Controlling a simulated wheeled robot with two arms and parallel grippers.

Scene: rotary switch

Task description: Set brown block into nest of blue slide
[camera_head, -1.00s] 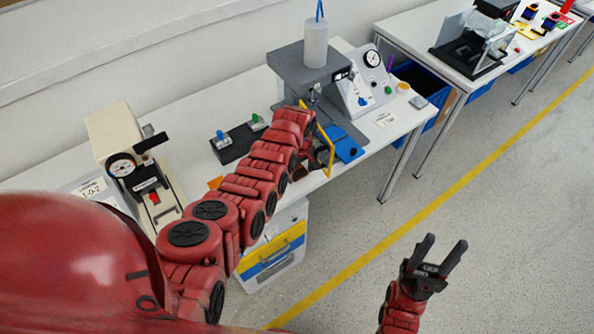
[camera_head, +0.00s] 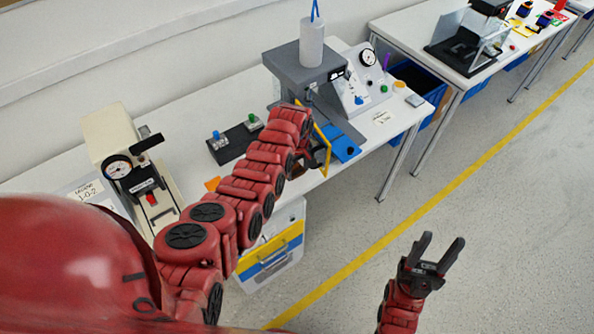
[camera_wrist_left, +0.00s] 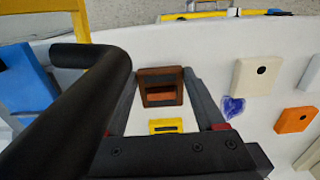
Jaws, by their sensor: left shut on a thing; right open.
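The brown block (camera_wrist_left: 160,87), with a recessed slotted face, sits between the fingers of my left gripper (camera_wrist_left: 161,80) in the left wrist view. The gripper is shut on it. In the head view my left arm covers the block and most of that gripper. The blue slide (camera_head: 345,149) lies on the table under the grey press, beside the yellow frame (camera_head: 321,151). Blue also shows at the far left of the left wrist view (camera_wrist_left: 22,80). The nest itself cannot be made out. My right gripper (camera_head: 438,255) is open and empty over the floor.
A grey press (camera_head: 300,72) stands behind my left gripper, next to a gauge panel (camera_head: 360,80). A thick black bar (camera_wrist_left: 95,80) runs close to the left finger. Yellow (camera_wrist_left: 166,126), cream (camera_wrist_left: 257,76) and orange (camera_wrist_left: 296,120) blocks show beyond the gripper.

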